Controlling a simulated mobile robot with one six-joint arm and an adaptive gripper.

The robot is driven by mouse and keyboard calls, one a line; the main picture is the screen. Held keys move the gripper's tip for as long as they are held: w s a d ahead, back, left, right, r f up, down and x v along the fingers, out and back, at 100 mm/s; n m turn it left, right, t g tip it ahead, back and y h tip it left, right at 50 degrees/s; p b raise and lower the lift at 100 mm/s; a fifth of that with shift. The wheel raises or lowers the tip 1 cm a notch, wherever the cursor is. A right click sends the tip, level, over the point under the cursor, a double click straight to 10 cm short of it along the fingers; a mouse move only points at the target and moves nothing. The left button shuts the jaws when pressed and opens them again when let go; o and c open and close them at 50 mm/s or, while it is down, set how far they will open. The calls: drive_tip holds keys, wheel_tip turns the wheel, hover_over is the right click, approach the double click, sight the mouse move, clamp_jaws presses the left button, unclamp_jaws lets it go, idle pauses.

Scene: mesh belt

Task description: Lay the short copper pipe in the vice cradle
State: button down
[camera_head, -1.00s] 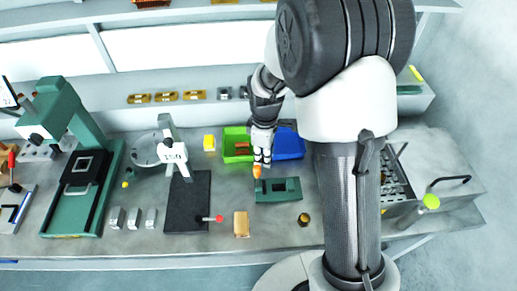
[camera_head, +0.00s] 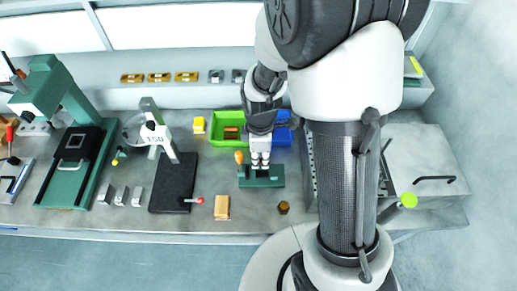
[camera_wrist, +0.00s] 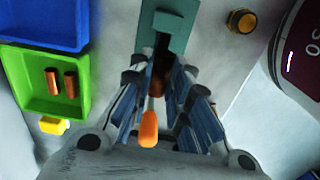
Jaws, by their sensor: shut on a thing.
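My gripper (camera_head: 260,163) points down over the green vice (camera_head: 262,178) in the head view. In the wrist view its fingers (camera_wrist: 165,92) are shut on a short copper pipe (camera_wrist: 160,78), which is mostly hidden between them. The pipe is at or just above the vice (camera_wrist: 168,30); I cannot tell whether it touches the cradle, which the fingers hide. An orange knob (camera_head: 239,156) stands by the left end of the vice; in the wrist view it is close to the fingers (camera_wrist: 148,130).
The green bin (camera_wrist: 40,108) holds two copper pieces (camera_wrist: 62,83). A blue bin (camera_wrist: 45,20) is beside it. A brass cylinder (camera_head: 284,207) and a tan block (camera_head: 222,207) lie nearby. A dark plate (camera_head: 173,182) stands left, with bare bench between.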

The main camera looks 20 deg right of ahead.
sight(260, 174)
drive_tip(key=shift+f+b, duration=2.3)
drive_tip(key=shift+f, duration=0.6)
drive_tip(key=shift+f+b, duration=0.45)
drive_tip(key=shift+f, duration=0.1)
drive_tip(key=c, duration=1.4)
unclamp_jaws()
wheel_tip(260, 174, up, 11)
drive_tip(key=shift+r, duration=0.55)
